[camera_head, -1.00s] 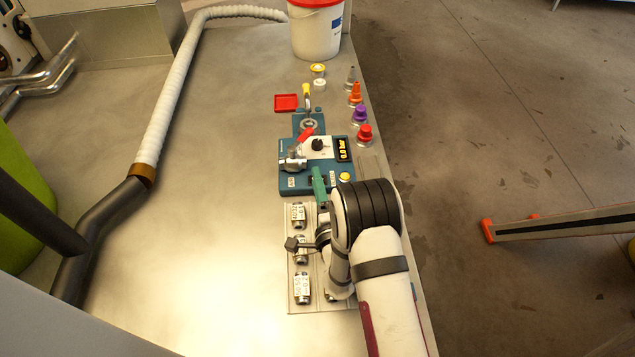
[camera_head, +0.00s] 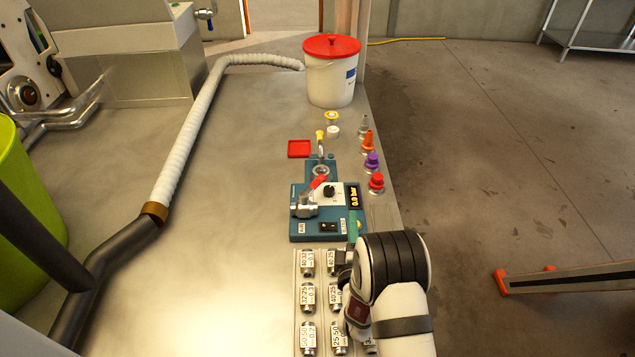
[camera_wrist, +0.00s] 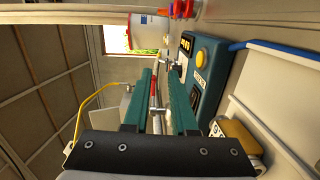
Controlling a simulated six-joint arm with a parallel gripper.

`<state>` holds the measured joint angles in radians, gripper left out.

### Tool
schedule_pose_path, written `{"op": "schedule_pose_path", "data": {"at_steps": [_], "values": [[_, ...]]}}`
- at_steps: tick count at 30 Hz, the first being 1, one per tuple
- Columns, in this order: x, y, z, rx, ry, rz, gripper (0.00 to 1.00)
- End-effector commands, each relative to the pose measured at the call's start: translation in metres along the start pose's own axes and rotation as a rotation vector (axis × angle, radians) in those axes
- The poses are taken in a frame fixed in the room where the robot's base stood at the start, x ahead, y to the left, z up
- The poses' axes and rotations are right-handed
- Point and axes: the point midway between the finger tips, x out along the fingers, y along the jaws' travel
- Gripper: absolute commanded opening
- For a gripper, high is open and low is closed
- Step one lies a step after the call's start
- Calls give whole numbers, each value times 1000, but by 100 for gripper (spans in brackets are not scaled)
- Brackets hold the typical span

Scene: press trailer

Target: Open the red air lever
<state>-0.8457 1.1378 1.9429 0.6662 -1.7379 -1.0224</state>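The red air lever (camera_head: 319,182) is attached to a metal valve (camera_head: 304,205) on the left part of the teal control panel (camera_head: 318,237). It points up and to the right. My gripper (camera_head: 352,226) is at the panel's lower right, apart from the lever. In the wrist view my gripper (camera_wrist: 161,73) has two teal fingers spread with a gap between them. A red lever shape (camera_wrist: 154,90) shows beyond that gap, and nothing appears held. The panel's yellow button (camera_wrist: 200,59) is right of the fingers there. In the head view a finger partly covers the button.
A display (camera_head: 354,197) reads 0.0 bar. A black knob (camera_head: 329,191) and a yellow-handled valve (camera_head: 320,136) are near the lever. Labelled metal fittings (camera_head: 307,297) stand below the panel. Coloured caps (camera_head: 372,161) line the right edge. Bare table lies left of the panel.

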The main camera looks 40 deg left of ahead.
Motion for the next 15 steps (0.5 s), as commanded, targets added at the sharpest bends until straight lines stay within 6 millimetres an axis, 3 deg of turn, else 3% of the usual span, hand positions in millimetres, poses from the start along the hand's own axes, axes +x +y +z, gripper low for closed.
{"op": "schedule_pose_path", "data": {"at_steps": [1, 2, 5, 8, 15], "values": [[-8, -2, -26, -16, 97, 25, 25], [-13, -3, -37, -22, 141, 38, 25], [-16, -1, -55, -27, 210, 62, 25], [1, 1, -60, -27, 212, 67, 25], [65, 5, -72, -29, 209, 66, 25]]}}
